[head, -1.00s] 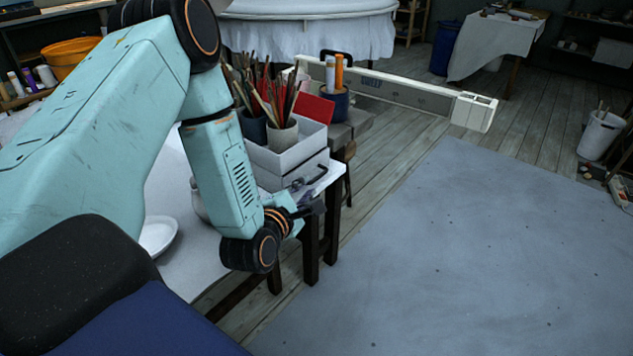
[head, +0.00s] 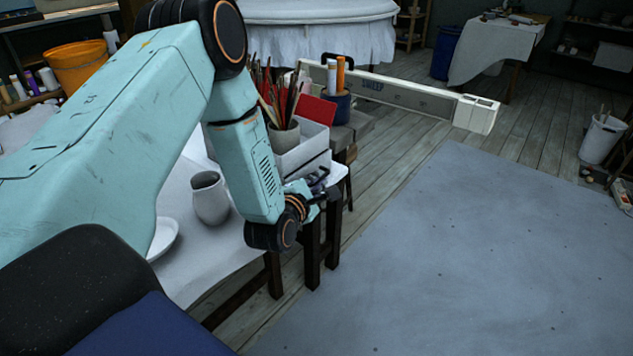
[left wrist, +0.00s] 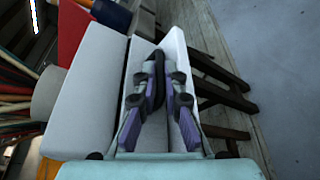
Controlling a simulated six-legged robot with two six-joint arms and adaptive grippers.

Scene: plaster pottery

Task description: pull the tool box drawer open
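The tool box (head: 302,150) is a pale grey box on the corner of the white-topped table, and its drawer front (left wrist: 138,58) faces my left wrist camera. A dark bar handle (left wrist: 157,80) stands out from the drawer front. My left gripper (left wrist: 156,105) is at the drawer, its two purple and black fingers apart, one on each side of the handle. No firm contact shows. In the head view the left gripper (head: 326,192) is beside the handle and partly covers the drawer. I cannot see any clear opening of the drawer. My right gripper is not in view.
Brushes in a pot (head: 284,135), a red book (head: 318,108) and a dark blue cup (head: 338,104) stand in or beside the box. A grey vase (head: 210,200) and a white bowl (head: 163,238) are on the table.

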